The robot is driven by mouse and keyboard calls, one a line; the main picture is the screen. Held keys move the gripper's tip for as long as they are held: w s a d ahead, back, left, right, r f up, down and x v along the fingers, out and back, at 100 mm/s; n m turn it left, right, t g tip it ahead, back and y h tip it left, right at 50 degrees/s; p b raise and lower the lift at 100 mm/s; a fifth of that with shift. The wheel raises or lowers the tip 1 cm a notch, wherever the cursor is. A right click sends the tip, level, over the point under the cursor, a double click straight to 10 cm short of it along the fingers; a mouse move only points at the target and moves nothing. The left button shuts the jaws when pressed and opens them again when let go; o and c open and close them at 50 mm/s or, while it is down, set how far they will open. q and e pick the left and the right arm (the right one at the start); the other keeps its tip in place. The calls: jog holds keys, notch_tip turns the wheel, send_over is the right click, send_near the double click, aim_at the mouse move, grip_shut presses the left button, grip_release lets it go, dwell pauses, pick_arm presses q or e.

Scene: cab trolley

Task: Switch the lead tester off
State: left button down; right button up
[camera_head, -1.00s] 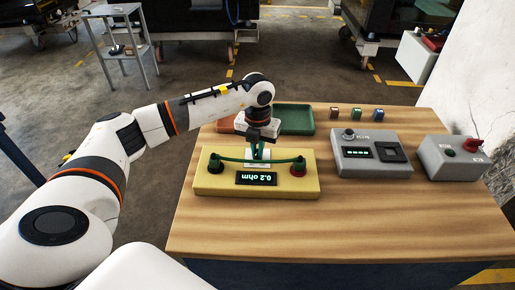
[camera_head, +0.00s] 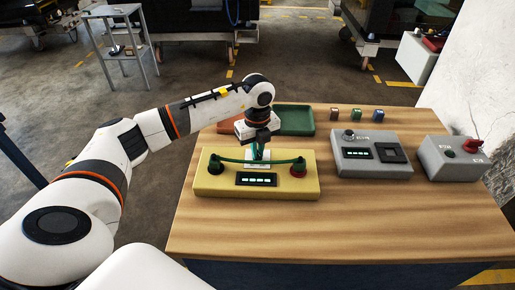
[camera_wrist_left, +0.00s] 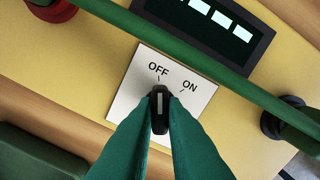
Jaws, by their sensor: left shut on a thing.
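The lead tester is a yellow box (camera_head: 222,188) on the wooden table. Its display (camera_head: 256,179) shows lit dashes. A green lead (camera_head: 285,160) runs between its black terminal (camera_head: 215,165) and red terminal (camera_head: 298,165). My left gripper (camera_head: 258,152) is over the back of the tester, pointing down. In the left wrist view its green fingers are shut on the black knob (camera_wrist_left: 160,108) at the white OFF/ON plate (camera_wrist_left: 125,100). The knob's white line points up, about at the OFF tick. My right gripper is not in view.
A green tray (camera_head: 295,120) and a reddish tray (camera_head: 226,126) are behind the tester. To the right stand a grey device (camera_head: 372,168) and a grey box (camera_head: 452,165) with a red knob. Several small blocks (camera_head: 356,113) sit at the back. The table front is clear.

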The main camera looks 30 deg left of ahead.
pick_arm(q)
jog(key=shift+n, duration=0.4)
jog(key=c, duration=1.5)
grip_release()
jog(key=shift+r, duration=0.1)
notch_tip(320, 180, up, 12)
jog(key=shift+f+b, duration=0.1)
jog(key=shift+b, duration=0.95)
